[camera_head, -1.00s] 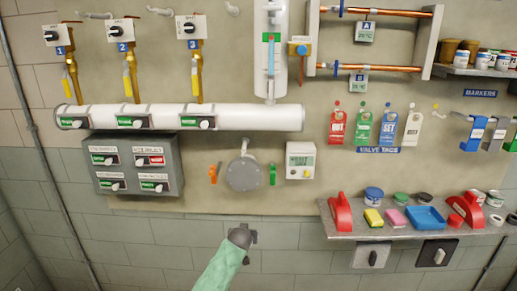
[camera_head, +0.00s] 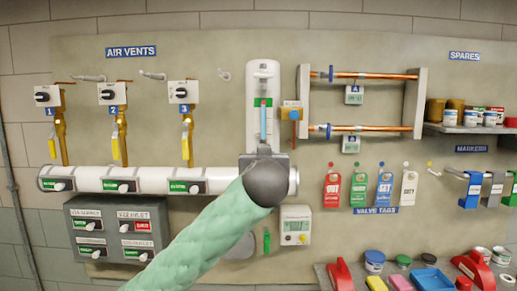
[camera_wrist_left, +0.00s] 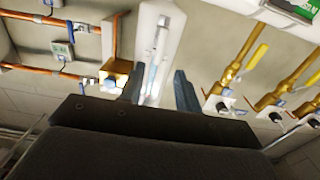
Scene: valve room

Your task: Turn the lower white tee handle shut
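The white gauge column (camera_head: 263,85) with a blue tube stands upright on the wall board; it also shows in the left wrist view (camera_wrist_left: 160,40). I cannot clearly pick out a lower white tee handle; the column's lower end is hidden behind my left gripper in the head view. My left gripper (camera_head: 264,151) is raised in front of that lower end. In the left wrist view its two fingers (camera_wrist_left: 160,92) are apart, with the column's pale end seen between them. I cannot tell whether they touch it. My right gripper is in neither view.
A white horizontal pipe (camera_head: 150,180) runs behind my left gripper. A small orange-and-blue fitting (camera_head: 292,112) sits close right of the column. Copper pipes (camera_head: 375,75) are further right, brass valves (camera_head: 187,130) left. A grey switch box (camera_head: 110,228) is lower left.

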